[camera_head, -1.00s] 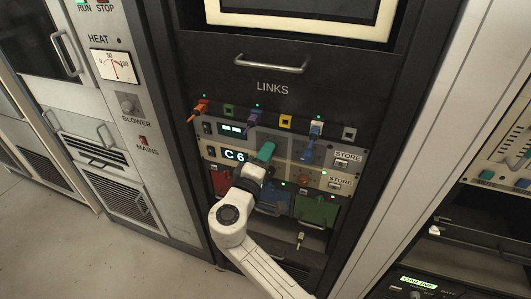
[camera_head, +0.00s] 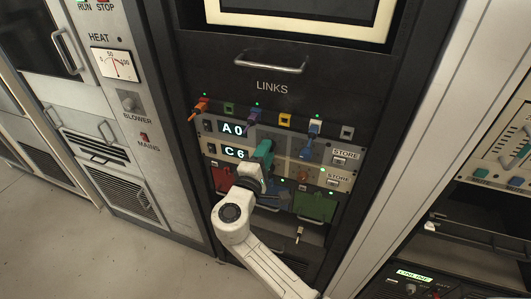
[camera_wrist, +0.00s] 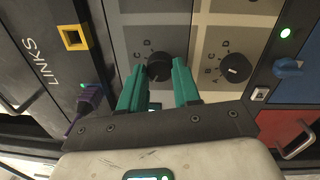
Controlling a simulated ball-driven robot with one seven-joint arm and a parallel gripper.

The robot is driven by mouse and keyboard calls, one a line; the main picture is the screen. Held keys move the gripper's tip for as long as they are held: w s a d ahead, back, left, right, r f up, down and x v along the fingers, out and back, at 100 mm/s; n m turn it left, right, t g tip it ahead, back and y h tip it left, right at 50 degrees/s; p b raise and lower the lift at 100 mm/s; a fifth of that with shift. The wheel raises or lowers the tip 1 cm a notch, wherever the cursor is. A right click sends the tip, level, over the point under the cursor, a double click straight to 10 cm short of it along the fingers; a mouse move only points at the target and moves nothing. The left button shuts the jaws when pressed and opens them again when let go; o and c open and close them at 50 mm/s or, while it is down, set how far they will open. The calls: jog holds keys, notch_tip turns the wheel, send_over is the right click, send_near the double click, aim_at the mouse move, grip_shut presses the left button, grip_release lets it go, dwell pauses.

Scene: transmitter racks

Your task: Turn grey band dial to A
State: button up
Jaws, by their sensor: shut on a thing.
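The black band dial (camera_wrist: 159,66) on the grey panel sits between my gripper's two teal fingertips in the wrist view. My gripper (camera_wrist: 160,72) is shut on it. Letters C and D show beside the dial; its pointer and other letters are partly hidden by the fingers. In the head view my gripper (camera_head: 264,149) covers the dial. The grey unit's upper display (camera_head: 232,128) reads A0. The cream unit below has a display (camera_head: 235,152) reading C6. Its own black dial (camera_wrist: 235,68) stands free beside my right finger.
Above the units a row of coloured plugs and sockets has an orange plug (camera_head: 201,106), a purple plug (camera_head: 253,118) and a blue plug (camera_head: 313,132). Red (camera_head: 223,178) and green (camera_head: 314,206) drawers with handles lie below. A heat meter (camera_head: 115,65) is on the left cabinet.

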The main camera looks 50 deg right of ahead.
jog(key=shift+a, duration=0.1)
jog(key=o, duration=1)
jog(key=shift+o, duration=0.2)
jog(key=b+v, duration=0.1)
jog(key=v, duration=0.9)
jog(key=shift+a+b, duration=0.3)
jog(key=shift+b, duration=0.05)
jog(key=shift+s+f, duration=0.15)
jog(key=shift+s, duration=0.05)
